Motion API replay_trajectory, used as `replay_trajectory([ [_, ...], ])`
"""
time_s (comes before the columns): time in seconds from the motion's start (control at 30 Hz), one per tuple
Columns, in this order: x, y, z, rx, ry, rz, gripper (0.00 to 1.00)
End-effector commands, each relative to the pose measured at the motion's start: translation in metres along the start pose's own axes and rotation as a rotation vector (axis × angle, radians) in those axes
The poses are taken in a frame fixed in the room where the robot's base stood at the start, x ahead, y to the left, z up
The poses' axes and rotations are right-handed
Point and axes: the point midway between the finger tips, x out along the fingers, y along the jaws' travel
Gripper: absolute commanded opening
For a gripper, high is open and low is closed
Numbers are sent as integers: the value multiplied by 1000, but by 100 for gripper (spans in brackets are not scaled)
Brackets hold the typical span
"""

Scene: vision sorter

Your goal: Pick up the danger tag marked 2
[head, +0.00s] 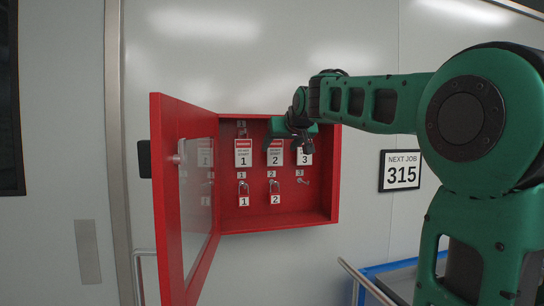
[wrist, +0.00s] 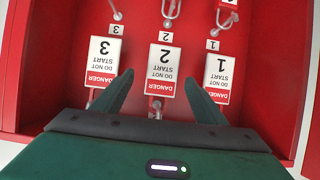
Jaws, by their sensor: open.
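The danger tag marked 2 (head: 275,153) is white with a red top and hangs in the middle of the upper row inside the open red cabinet (head: 280,222). In the wrist view this tag (wrist: 163,68) appears upside down, between my two open fingers. My gripper (head: 290,143) is at the tag's upper part in the head view; the wrist view shows my fingertips (wrist: 163,77) on either side of the tag, with a gap at each side. I cannot tell how far the fingers stand in front of it.
Danger tag 1 (head: 243,153) and danger tag 3 (head: 305,156) hang close on either side. Padlocks 1 (head: 243,200) and 2 (head: 275,198) hang below. The cabinet door (head: 160,200) stands open at the left. A 315 sign (head: 401,171) is on the wall at right.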

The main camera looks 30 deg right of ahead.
Motion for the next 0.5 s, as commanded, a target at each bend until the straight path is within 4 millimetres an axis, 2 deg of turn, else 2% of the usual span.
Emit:
replay_trajectory([
  [0.27, 16, -1, 1, 0, -1, 1, 66],
  [0.5, 48, -4, 2, 1, -2, 2, 66],
])
